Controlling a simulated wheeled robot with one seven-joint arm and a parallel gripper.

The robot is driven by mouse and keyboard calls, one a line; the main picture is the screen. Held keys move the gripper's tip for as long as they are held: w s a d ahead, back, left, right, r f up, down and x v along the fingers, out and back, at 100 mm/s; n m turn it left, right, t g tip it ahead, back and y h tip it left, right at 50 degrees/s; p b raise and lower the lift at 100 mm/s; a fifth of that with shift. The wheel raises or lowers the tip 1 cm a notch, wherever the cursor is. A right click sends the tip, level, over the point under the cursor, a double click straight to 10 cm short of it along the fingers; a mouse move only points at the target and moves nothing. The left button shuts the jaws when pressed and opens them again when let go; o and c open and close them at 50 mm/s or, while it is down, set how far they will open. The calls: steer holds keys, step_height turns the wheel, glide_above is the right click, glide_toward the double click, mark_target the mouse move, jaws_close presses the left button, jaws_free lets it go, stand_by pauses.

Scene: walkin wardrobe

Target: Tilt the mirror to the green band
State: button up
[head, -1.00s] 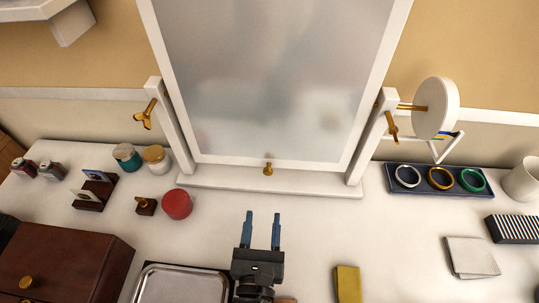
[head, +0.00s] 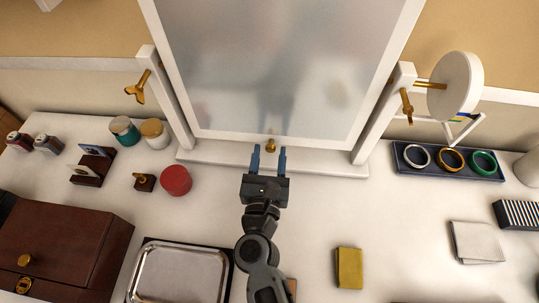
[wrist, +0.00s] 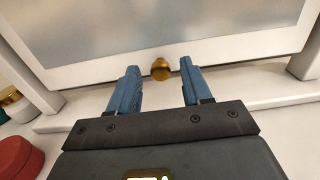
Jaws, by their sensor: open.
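The mirror (head: 285,65) is a large cloudy panel in a white frame, held between two white posts on a white base (head: 330,166). A small brass knob (head: 271,145) sits at the middle of its bottom edge; it also shows in the wrist view (wrist: 160,69). My gripper (head: 269,160) is open, its blue fingers pointing at the knob. In the wrist view the knob appears between and just beyond the fingertips (wrist: 158,78). Contact is not visible. A white disc (head: 456,86) stands at the right post, with a partly hidden coloured scale (head: 462,118) below it, showing yellow and blue; green is unclear.
Brass wing screws sit on the left post (head: 137,88) and right post (head: 406,106). A ring tray (head: 398,160) lies right; a red round box (head: 176,180) and jars stand left. A metal tray (head: 181,272) and brown box (head: 60,240) are at the front.

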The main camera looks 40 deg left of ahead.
steer(key=shift+w, duration=0.1)
steer(key=shift+c, duration=0.5)
jaws_close()
